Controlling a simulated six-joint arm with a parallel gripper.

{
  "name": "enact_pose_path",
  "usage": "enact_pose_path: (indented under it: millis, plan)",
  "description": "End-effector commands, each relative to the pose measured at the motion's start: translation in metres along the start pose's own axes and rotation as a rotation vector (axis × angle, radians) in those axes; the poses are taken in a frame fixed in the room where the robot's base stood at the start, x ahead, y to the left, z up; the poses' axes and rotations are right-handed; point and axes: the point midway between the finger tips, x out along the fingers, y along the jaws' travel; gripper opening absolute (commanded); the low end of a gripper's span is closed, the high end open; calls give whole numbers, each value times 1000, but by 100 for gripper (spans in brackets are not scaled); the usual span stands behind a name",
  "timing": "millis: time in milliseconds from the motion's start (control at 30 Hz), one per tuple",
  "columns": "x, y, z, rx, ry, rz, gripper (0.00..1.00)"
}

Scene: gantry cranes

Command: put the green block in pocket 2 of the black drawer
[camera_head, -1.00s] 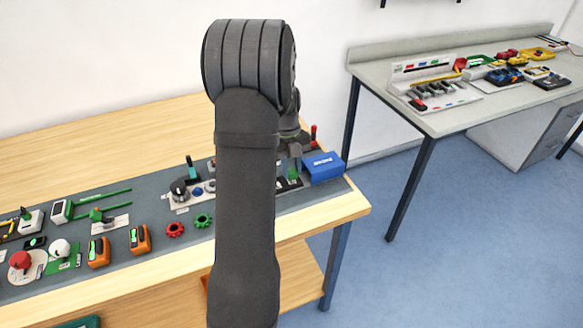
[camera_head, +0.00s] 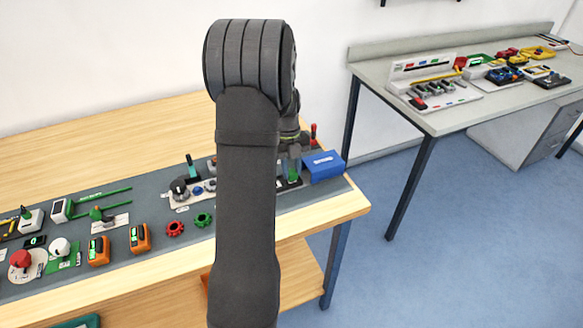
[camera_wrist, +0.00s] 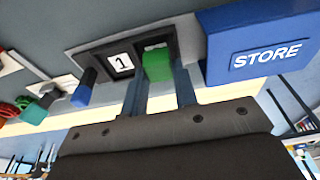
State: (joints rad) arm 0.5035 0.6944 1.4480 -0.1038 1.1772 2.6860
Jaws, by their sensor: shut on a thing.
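The green block (camera_wrist: 157,64) is between the two fingers of my gripper (camera_wrist: 160,84) in the wrist view. The gripper is shut on it. The black drawer (camera_wrist: 98,54) lies beyond the fingertips, with a white label "1" in its left pocket. The block is at the pocket to the right of that label, and the block hides most of that pocket. I cannot tell whether the block touches the pocket floor. In the head view, my gripper (camera_head: 292,168) points down at the right end of the mat, partly behind my arm.
A blue box marked STORE (camera_wrist: 262,45) stands close on the right of the drawer. A dark blue-tipped part (camera_wrist: 84,90) is to the left. Orange devices (camera_head: 140,238) and knobs line the mat. A second bench (camera_head: 430,110) stands at the right.

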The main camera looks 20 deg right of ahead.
Motion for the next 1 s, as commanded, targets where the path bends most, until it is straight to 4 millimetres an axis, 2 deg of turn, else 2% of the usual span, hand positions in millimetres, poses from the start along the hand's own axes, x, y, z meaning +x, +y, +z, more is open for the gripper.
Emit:
enact_pose_path:
  millis: [700, 733, 833, 1000]
  plan:
    - [7, 0, 2, 0, -1, 0, 6]
    - [7, 0, 2, 0, -1, 0, 32]
    - [7, 0, 2, 0, -1, 0, 52]
    - [7, 0, 2, 0, 0, 0, 52]
